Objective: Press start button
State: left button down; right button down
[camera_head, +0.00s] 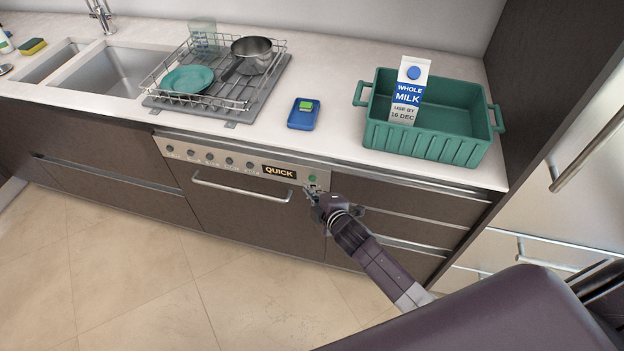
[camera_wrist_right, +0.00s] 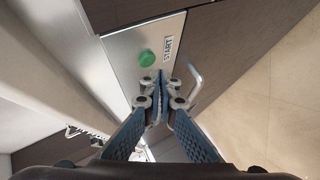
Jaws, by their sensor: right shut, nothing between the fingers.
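The green start button (camera_head: 312,178) is at the right end of the oven's metal control panel (camera_head: 230,159). In the right wrist view the round green button (camera_wrist_right: 147,58) sits beside a label reading START (camera_wrist_right: 168,47). My right gripper (camera_head: 309,190) is shut and empty, close in front of the panel just below the button. In the wrist view its fingertips (camera_wrist_right: 162,76) point at the panel beside the button; I cannot tell whether they touch it. The display (camera_head: 279,171) reads QUICK. My left gripper is not in view.
The oven door handle (camera_head: 240,190) runs below the panel. On the counter stand a green crate (camera_head: 430,143) with a milk carton (camera_head: 409,90), a blue device (camera_head: 303,114) and a dish rack (camera_head: 245,104). The floor (camera_head: 130,270) in front is clear.

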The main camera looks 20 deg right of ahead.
jog(key=shift+w, duration=0.1)
jog(key=shift+w+d, duration=0.25)
jog(key=shift+w, duration=0.05)
